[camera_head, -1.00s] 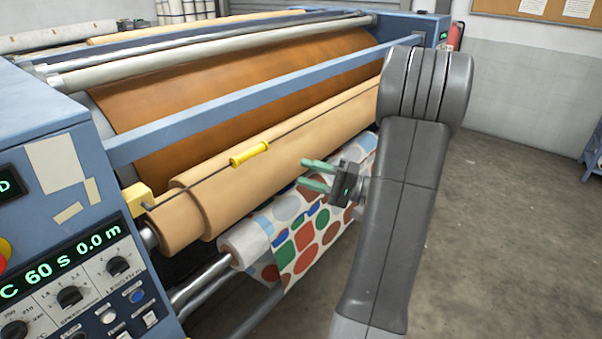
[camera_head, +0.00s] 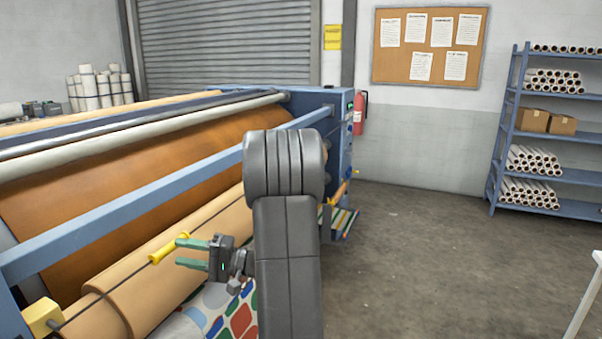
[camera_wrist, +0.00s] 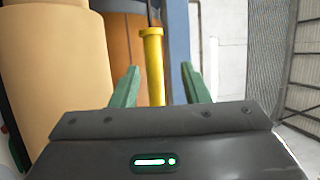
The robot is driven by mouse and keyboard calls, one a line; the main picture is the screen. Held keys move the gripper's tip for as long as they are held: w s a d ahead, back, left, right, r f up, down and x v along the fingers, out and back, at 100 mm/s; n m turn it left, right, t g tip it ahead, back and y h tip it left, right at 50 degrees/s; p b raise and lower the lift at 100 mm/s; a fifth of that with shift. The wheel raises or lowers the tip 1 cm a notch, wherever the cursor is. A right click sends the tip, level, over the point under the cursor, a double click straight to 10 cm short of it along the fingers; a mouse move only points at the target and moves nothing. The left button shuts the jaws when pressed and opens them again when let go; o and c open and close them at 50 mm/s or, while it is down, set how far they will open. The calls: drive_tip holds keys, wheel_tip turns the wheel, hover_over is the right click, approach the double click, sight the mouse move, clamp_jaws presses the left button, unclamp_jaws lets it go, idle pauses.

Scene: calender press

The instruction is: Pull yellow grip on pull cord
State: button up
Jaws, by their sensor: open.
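The yellow grip (camera_head: 168,248) is a small cylinder on a dark pull cord (camera_head: 100,298) that runs along the front of the press, over the tan rolls. My gripper (camera_head: 180,252) has green fingers and is open, just right of the grip in the head view. In the wrist view the yellow grip (camera_wrist: 153,66) stands between the two open green fingers (camera_wrist: 158,88), its lower end hidden behind the gripper body. I cannot tell whether the fingers touch it.
A blue rail (camera_head: 160,190) crosses above the tan roll (camera_head: 150,300). A yellow block (camera_head: 42,316) holds the cord's left end. Patterned fabric (camera_head: 235,318) hangs below my gripper.

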sight(172, 249)
drive_tip(key=a, duration=0.1)
drive_tip(key=a+p, duration=0.1)
drive_tip(key=a, duration=0.1)
drive_tip(key=shift+w+a+r, duration=0.2)
drive_tip(key=shift+a+r, duration=0.1)
drive_tip(key=shift+r, duration=0.1)
drive_tip(key=shift+w+a+f, duration=0.1)
drive_tip(key=shift+w+a, duration=0.1)
drive_tip(key=shift+a, duration=0.2)
drive_tip(key=shift+d+f, duration=0.1)
